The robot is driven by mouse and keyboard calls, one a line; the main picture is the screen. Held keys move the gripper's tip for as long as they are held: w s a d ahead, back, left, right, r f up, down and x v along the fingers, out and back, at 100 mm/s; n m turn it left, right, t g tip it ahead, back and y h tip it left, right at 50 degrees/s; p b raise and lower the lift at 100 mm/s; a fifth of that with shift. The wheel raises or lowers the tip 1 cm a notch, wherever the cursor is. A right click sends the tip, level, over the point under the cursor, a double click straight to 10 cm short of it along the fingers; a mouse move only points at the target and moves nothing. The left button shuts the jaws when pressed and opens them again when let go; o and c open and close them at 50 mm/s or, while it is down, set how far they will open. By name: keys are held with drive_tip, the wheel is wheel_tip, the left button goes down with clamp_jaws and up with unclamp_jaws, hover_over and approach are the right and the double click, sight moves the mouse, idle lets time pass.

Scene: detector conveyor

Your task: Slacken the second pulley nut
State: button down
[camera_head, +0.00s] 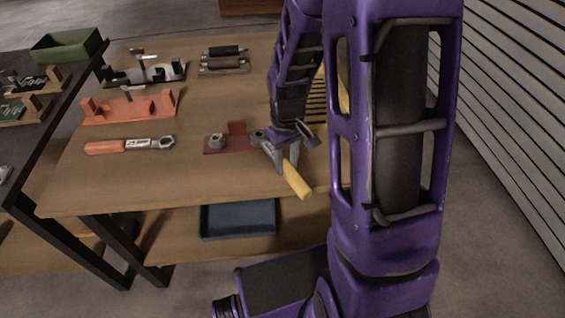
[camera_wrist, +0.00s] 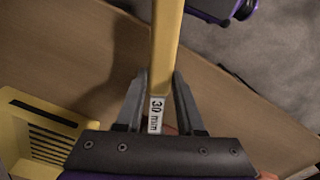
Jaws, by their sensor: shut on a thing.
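My gripper (camera_head: 281,158) is shut on a yellow-handled spanner (camera_head: 297,180) low over the table's front. In the wrist view the yellow handle (camera_wrist: 165,50) runs between the fingers (camera_wrist: 158,103), with a "30 mm" label near them. The spanner's grey head (camera_head: 258,136) is at the right end of a dark red plate (camera_head: 231,147). I cannot tell whether it sits around a nut there; any nut under it is hidden. A grey nut (camera_head: 216,141) stands uncovered on the plate's left part.
An orange spanner (camera_head: 105,147) lies left on the wooden table (camera_head: 190,185). Behind are an orange fixture (camera_head: 128,106), a black fixture (camera_head: 145,72) and rollers (camera_head: 222,62). A yellow slotted holder (camera_wrist: 45,135) is beside my gripper. A blue tray (camera_head: 238,220) sits on the lower shelf.

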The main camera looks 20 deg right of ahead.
drive_tip(key=shift+d+n, duration=0.4)
drive_tip(key=shift+d, duration=0.15)
drive_tip(key=shift+a+m, duration=0.4)
drive_tip(key=shift+c, duration=2.2)
unclamp_jaws()
